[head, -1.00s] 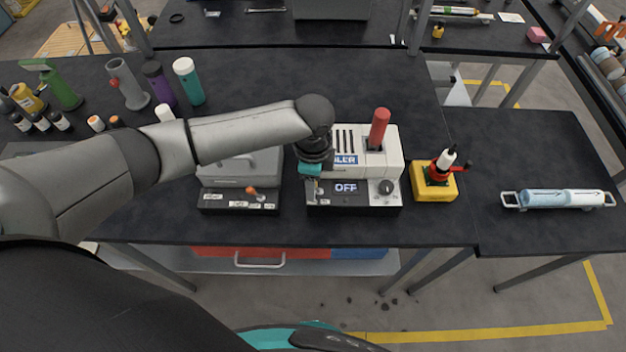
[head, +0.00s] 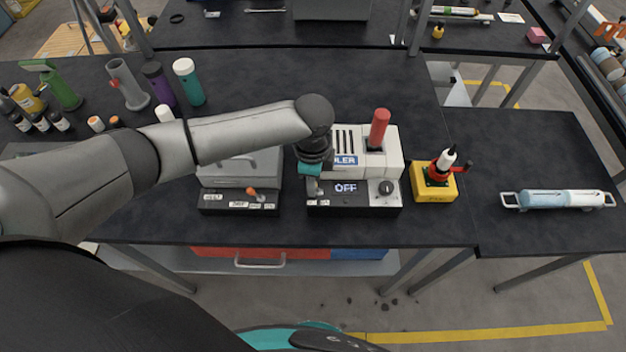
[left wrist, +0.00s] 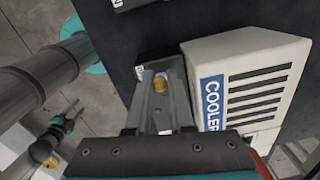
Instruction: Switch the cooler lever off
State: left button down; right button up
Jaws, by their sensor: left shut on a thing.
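The cooler (head: 390,165) is a white box with dark vents and a blue label, on a dark front panel. Its display (head: 346,188) reads OFF, with a round knob to the right. My left gripper (head: 313,187) is at the left end of this panel. In the left wrist view, the fingers (left wrist: 160,95) are closed around a small lever with a brass-coloured tip (left wrist: 160,82), beside the cooler's label. The fingers hide most of the lever.
A red handle (head: 379,130) stands up on the cooler. A grey box (head: 238,170) with an orange-tipped lever is close on the left. A yellow block (head: 434,187) with a red handle stands to the right. Bottles (head: 188,82) stand at the back left.

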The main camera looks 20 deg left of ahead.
pick_arm(q)
jog(key=shift+s+a+h+p, duration=0.2)
jog(key=shift+h+p, duration=0.2)
jog(key=shift+p, duration=0.2)
jog(key=shift+a+f+t+h+p, duration=0.15)
jog(key=shift+t+h+p, duration=0.15)
jog(key=shift+h, duration=0.2)
jog(key=c, duration=0.8)
grip_release()
jog(key=shift+w+a+r, duration=0.1)
jog(key=shift+r, duration=0.55)
notch_tip(320, 180, up, 14)
jog(key=s+a, duration=0.1)
jog(key=a, duration=0.1)
jog(key=shift+a+f+p, duration=0.15)
jog(key=shift+p, duration=0.2)
